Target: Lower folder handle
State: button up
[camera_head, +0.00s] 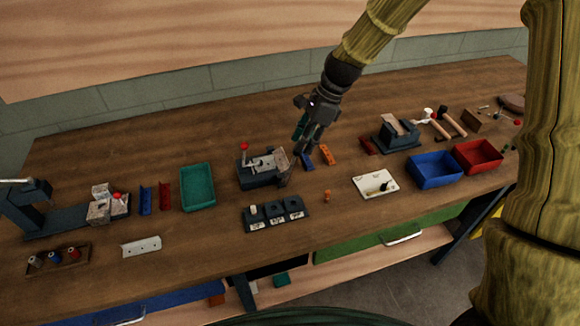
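A dark device with a pale metal top and a raised handle with a red knob (244,147) stands mid-table; it looks like the folder (258,180). Its handle points upward at the device's left side. My gripper (300,148) hangs above the table just right of and behind the folder, apart from the red knob. Its fingers are small and dark here, and I cannot tell their opening. No held object is clear. Another device with a red knob (117,196) stands at the far left, so which one is the folder is not fully certain.
A green tray (183,205) lies left of the folder. A dark block with several slots (250,226) lies in front. Blue (308,160) and orange (328,155) pieces lie by my gripper. Blue (435,184) and red (480,171) bins stand right. The front middle has bare tabletop.

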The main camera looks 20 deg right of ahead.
aim_at(291, 166)
jog(key=shift+p+x, duration=1.5)
jog(key=shift+x, duration=3.5)
grip_shut()
